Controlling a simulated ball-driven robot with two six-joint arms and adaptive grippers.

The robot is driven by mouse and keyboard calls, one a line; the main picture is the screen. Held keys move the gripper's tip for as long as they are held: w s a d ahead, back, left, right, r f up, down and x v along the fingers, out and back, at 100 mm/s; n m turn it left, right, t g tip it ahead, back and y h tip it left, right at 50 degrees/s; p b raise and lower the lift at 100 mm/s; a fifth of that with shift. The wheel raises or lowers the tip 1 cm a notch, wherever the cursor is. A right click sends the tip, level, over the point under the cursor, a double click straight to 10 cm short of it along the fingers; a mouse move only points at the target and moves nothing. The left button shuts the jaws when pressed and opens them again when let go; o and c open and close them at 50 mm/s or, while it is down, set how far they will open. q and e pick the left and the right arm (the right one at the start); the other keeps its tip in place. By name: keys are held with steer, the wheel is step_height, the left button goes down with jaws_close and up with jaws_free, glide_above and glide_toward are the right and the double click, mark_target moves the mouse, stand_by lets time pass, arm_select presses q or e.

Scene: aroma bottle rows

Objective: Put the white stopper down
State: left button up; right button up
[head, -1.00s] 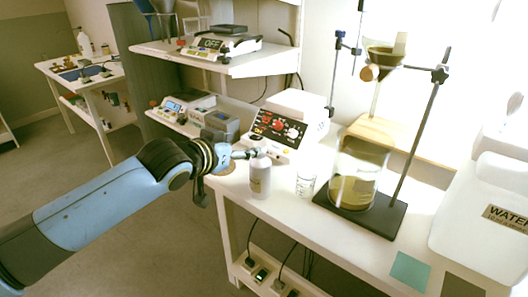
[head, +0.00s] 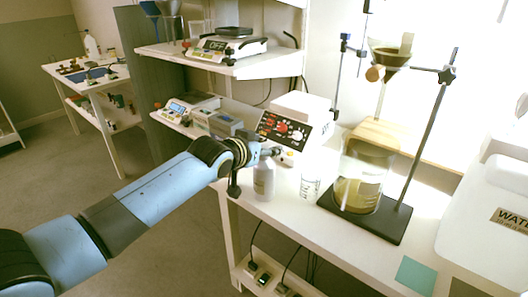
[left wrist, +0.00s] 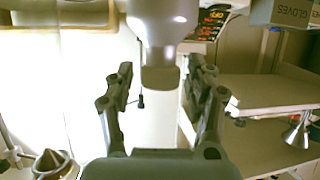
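The white stopper (left wrist: 160,78) shows in the left wrist view at the narrow end of a pale bottle (left wrist: 160,20), which appears upside down there. It looks seated on the neck, though the join is blurred. My left gripper (left wrist: 159,75) has a finger on either side of the stopper, with narrow gaps visible. My right gripper is not in view.
A second white bottle (head: 310,184) stands close on the right. Beyond it are a beaker (head: 357,190) on a dark stand base and a water container (head: 490,220). A hotplate-like device (head: 283,130) stands behind. A teal pad (head: 415,275) lies at the front right.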

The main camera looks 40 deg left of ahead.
arm_select(q)
steer(key=c, duration=1)
jaws_close()
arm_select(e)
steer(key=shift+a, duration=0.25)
arm_select(q)
steer(key=shift+r, duration=0.1)
